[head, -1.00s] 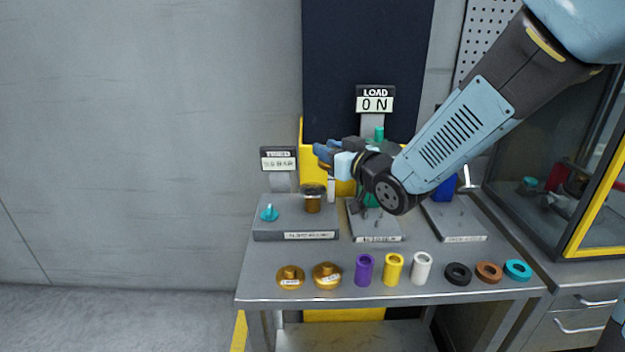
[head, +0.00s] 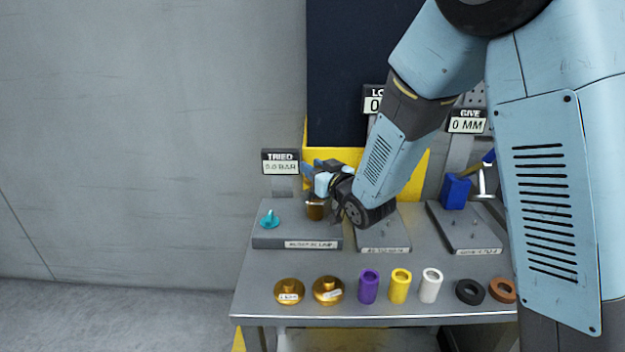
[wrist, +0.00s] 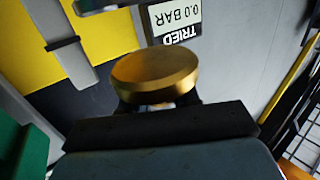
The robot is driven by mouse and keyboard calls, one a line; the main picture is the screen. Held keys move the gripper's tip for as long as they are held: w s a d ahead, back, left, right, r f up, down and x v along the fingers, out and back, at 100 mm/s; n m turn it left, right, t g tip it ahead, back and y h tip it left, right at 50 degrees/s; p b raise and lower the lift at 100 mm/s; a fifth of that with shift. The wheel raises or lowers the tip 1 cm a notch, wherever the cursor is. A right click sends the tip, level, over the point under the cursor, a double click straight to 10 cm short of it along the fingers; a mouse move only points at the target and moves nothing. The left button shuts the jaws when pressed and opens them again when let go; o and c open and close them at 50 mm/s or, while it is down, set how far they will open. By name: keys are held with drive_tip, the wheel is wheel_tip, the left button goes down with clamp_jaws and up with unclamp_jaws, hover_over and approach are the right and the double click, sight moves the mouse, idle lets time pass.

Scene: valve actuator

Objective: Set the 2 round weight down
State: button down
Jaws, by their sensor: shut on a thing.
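A gold round weight (wrist: 155,72) is in my gripper (wrist: 160,108), seen close up in the wrist view; its number does not show. In the head view my gripper (head: 322,190) is low over the left grey plate (head: 285,237), at a brown-gold cylinder (head: 314,212) that stands on it. I cannot tell whether the held weight touches the cylinder. Two more gold knobbed weights, a left one (head: 289,291) and a right one (head: 327,290), sit at the table's front left; their labels are too small to read surely.
A teal valve knob (head: 269,219) is on the left plate, with the TRIED sign (head: 280,162) behind. Purple (head: 368,287), yellow (head: 400,287) and white (head: 431,286) sleeves and dark (head: 469,292) and brown (head: 502,290) rings line the front. A blue block (head: 456,192) stands right. My arm hides the right side.

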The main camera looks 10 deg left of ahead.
drive_tip(key=shift+a+f, duration=0.25)
drive_tip(key=shift+a, duration=0.05)
wheel_tip(320, 180, down, 2)
drive_tip(key=shift+w+f, duration=0.1)
drive_tip(key=shift+w, duration=0.05)
drive_tip(key=shift+f, duration=0.45)
drive_tip(key=c, duration=0.8)
unclamp_jaws()
